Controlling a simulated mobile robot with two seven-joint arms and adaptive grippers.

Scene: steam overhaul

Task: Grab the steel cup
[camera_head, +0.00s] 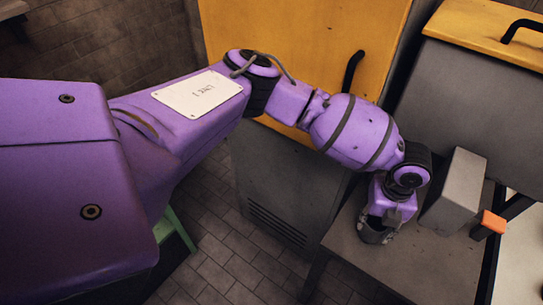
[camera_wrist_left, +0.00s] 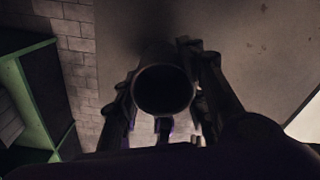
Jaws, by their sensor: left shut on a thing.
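The steel cup (camera_wrist_left: 163,90) shows in the left wrist view as a dark round mouth between the fingers of my left gripper (camera_wrist_left: 163,118). The fingers lie on both sides of the cup and are shut on it. In the head view the cup (camera_head: 373,234) is a small grey shape under my left gripper (camera_head: 385,215), at the grey table's near left part. The gripper hides much of the cup. I cannot tell whether the cup touches the table. My right gripper is not in view.
The grey table (camera_head: 430,265) has bare room in front. A grey block (camera_head: 455,190) stands just right of my gripper. A yellow and grey cabinet (camera_head: 290,190) stands to the left, and a grey box with a yellow top (camera_head: 470,90) stands behind. An orange-tipped bar (camera_head: 490,222) is at the right.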

